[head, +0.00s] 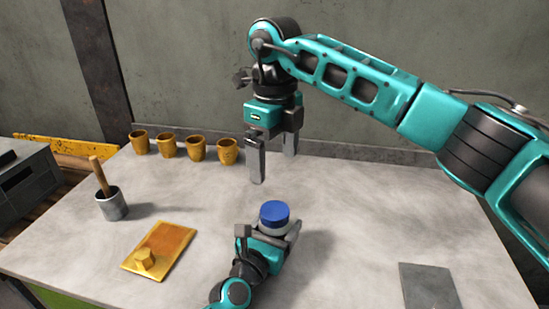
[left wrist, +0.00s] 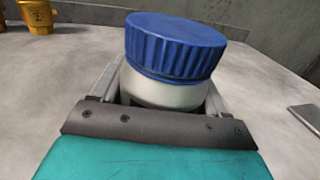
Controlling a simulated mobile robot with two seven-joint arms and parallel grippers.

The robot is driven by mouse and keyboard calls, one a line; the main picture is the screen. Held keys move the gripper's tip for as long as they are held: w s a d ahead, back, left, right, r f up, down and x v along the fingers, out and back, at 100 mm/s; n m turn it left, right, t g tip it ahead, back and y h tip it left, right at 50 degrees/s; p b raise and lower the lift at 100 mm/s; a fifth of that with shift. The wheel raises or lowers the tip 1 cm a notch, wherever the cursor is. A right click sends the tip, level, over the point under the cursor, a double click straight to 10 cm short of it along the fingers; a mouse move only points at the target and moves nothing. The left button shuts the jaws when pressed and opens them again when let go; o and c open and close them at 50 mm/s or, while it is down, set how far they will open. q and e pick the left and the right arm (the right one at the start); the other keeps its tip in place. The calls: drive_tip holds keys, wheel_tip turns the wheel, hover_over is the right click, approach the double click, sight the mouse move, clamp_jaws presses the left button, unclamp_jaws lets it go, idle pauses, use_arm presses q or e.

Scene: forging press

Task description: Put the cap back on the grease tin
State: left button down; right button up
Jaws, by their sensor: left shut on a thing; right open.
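The grease tin (left wrist: 165,92) is a pale, round container, held upright in my left gripper (head: 268,232). Its fingers are shut on the tin's sides, low over the table's front middle. The blue ribbed cap (head: 274,211) sits on top of the tin; it also shows large in the left wrist view (left wrist: 175,45). I cannot tell whether it is screwed down. My right gripper (head: 273,168) is open and empty, pointing down above and behind the cap, apart from it.
Several orange cups (head: 196,148) stand in a row at the back left. A grey pot (head: 111,206) with a wooden handle and a yellow tray (head: 172,238) with a small brass block (head: 145,259) are at left. A grey plate (head: 428,287) lies front right. The table's right middle is clear.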

use_arm(q)
unclamp_jaws()
drive_tip(key=shift+s, duration=0.1)
drive_tip(key=v, duration=1.2)
drive_tip(key=shift+s+a, duration=0.25)
drive_tip(key=shift+s, duration=0.1)
